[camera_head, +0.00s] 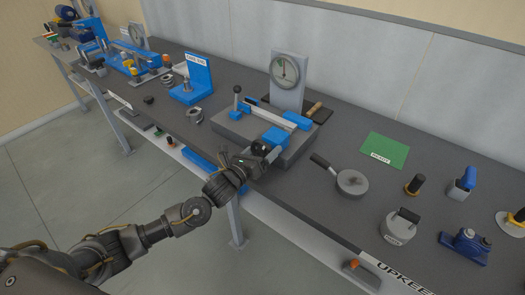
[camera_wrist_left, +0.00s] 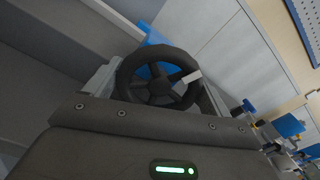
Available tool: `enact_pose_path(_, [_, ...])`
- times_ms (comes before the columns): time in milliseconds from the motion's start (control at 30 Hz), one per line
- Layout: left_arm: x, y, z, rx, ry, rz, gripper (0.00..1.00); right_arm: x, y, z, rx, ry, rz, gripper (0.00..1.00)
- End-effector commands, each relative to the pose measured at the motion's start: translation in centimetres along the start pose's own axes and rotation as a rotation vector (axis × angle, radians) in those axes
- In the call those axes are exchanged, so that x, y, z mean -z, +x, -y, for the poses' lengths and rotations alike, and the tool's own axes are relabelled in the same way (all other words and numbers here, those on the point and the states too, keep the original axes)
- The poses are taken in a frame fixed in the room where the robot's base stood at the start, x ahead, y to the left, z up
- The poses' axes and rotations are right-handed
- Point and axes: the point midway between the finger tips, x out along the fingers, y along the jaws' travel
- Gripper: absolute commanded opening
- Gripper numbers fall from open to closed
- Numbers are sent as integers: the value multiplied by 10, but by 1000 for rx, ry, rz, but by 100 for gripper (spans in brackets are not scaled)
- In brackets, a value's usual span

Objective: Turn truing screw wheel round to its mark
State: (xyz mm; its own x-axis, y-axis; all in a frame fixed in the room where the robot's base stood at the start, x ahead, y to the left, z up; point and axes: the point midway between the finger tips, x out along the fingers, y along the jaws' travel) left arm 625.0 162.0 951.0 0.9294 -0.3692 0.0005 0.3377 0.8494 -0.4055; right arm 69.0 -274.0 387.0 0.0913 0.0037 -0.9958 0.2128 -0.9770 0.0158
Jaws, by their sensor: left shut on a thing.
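The truing screw wheel is a black spoked handwheel (camera_head: 260,147) at the front end of a blue and grey bench fixture (camera_head: 240,128). In the left wrist view the wheel (camera_wrist_left: 160,82) faces me, with a white tab (camera_wrist_left: 192,76) on its right side. My left gripper (camera_head: 255,158) is at the wheel, shut on it. Its fingertips are mostly hidden in both views; the dark gripper body fills the bottom of the wrist view. I cannot make out the mark clearly. My right gripper is not in view.
A dial gauge (camera_head: 285,71) stands behind the fixture. To the right are a round pan-like tool (camera_head: 351,183), a green mat (camera_head: 384,151) and a grey weight (camera_head: 402,226). A blue bracket (camera_head: 196,78) stands to the left. Open floor lies before the bench.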

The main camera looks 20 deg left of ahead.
Motion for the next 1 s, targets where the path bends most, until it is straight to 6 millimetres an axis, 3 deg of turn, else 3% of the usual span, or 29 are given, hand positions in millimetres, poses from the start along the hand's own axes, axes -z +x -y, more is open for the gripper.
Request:
enact_pose_path(500, [2,0,0,0,19,-4,60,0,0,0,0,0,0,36])
enact_pose_path(533, [2,0,0,0,19,-4,85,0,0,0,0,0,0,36])
enact_pose_path(633, [2,0,0,0,19,-3,98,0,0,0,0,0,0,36])
enact_pose_path(867, [1,0,0,0,18,-1,100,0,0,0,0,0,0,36])
enact_pose_path(1000, [3,-10,-1,0,18,-3,100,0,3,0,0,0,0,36])
